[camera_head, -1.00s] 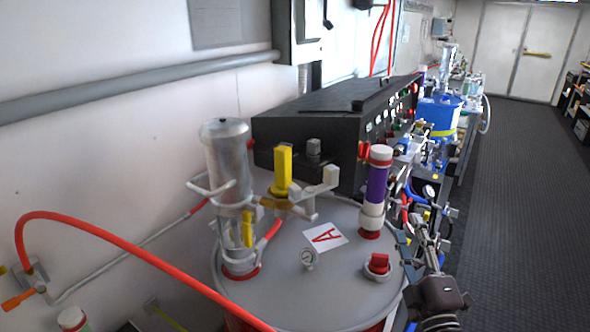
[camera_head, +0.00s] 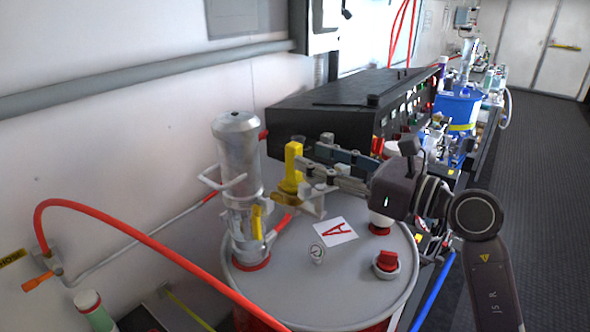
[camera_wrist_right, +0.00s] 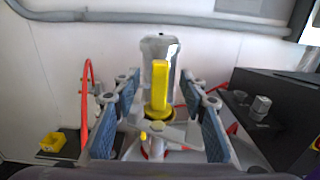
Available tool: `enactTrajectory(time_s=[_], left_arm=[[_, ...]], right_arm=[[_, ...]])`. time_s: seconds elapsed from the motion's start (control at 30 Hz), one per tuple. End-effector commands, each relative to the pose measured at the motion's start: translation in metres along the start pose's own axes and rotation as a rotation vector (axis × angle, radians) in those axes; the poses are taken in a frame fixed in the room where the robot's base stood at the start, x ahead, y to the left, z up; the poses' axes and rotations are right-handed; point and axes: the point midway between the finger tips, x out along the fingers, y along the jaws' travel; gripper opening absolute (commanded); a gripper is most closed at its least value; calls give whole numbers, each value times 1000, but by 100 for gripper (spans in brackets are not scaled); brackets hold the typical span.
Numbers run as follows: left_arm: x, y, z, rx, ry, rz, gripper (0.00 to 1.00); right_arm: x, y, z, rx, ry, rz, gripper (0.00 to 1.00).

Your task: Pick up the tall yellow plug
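The tall yellow plug (camera_head: 292,167) stands upright on a grey pipe fitting above the drum lid (camera_head: 290,290), just right of the silver cylinder (camera_head: 238,170). My right gripper (camera_head: 312,160) reaches in from the right, its fingertips close to the plug. In the right wrist view the yellow plug (camera_wrist_right: 160,85) appears between the two widely spaced fingers, with a visible gap on each side. The gripper is open and empty. The fingers and wrist hide part of the purple-and-white canister. My left gripper is not in view.
A black control box (camera_head: 345,105) stands behind the gripper. A red hose (camera_head: 140,232) arcs across the left front. A gauge (camera_head: 317,252) and a red-capped port (camera_head: 387,262) rise from the lid. A blue container (camera_head: 458,108) sits farther back.

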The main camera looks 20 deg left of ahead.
Motion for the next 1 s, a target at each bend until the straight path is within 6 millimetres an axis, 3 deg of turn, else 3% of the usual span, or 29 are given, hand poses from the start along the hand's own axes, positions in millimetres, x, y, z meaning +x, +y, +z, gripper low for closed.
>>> enactTrajectory(time_s=[0.43, 0.77, 1.0], left_arm=[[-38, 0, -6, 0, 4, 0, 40], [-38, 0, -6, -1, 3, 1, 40], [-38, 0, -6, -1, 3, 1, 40]], right_arm=[[50, -1, 2, 7, -3, 2, 39], [57, -1, -2, 3, -2, 1, 39], [57, -1, -2, 3, -2, 1, 14]])
